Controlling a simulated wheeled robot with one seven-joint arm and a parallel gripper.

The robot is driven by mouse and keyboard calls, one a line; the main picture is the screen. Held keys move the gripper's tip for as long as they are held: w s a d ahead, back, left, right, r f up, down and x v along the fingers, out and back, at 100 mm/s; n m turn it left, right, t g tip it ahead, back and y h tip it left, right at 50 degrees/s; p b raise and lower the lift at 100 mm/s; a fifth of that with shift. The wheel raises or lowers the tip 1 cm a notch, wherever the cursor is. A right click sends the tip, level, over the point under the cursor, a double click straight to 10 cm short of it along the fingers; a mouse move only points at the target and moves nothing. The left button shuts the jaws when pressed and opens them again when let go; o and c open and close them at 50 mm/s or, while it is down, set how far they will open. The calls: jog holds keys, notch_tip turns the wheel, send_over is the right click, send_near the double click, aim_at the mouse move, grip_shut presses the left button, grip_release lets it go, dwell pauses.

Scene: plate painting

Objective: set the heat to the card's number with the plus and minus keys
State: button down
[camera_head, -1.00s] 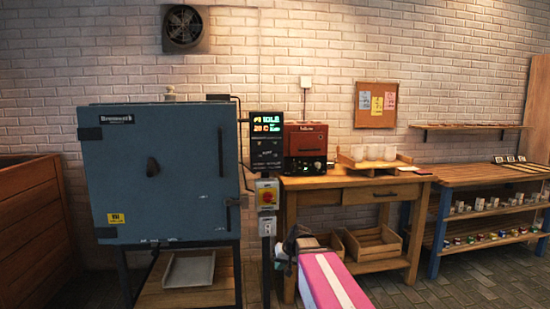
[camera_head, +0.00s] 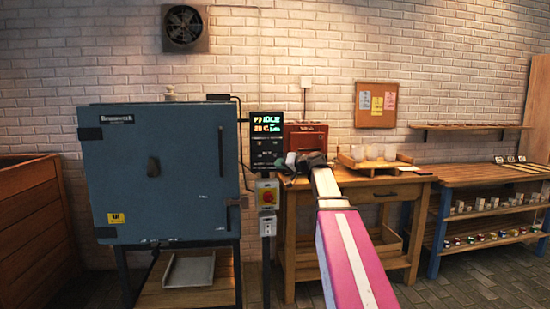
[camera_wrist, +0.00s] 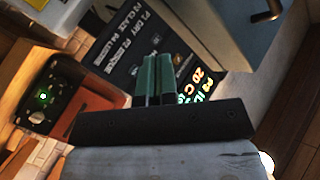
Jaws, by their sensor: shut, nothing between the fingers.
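The kiln's black control panel (camera_head: 266,153) stands on a post right of the kiln. Its lit display reads IDLE with 20 C below; it also shows tilted in the wrist view (camera_wrist: 199,84). The dark panel face (camera_wrist: 135,42) with printed program lines fills the upper middle there. I cannot make out plus and minus keys. My gripper (camera_head: 291,158) is shut and empty just right of the panel's lower part. Its green fingers (camera_wrist: 157,68) overlap the panel in the wrist view; I cannot tell whether they touch it. Small cards (camera_head: 377,104) hang on the cork board, too small to read.
The blue kiln (camera_head: 160,185) is closed, left of the panel. A red oven-like box (camera_head: 306,136) stands behind my gripper on the wooden table (camera_head: 392,193), beside a tray of white cups (camera_head: 373,153).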

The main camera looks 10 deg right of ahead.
jog(key=shift+r, duration=0.1)
dwell(0.3)
jog(key=w, duration=0.9)
dwell(2.1)
jog(key=shift+w, duration=0.35)
jog(key=shift+w, duration=0.35)
dwell(0.7)
dwell(0.4)
jog(key=shift+s, duration=0.8)
jog(key=shift+s, duration=0.1)
jog(key=shift+s, duration=2.4)
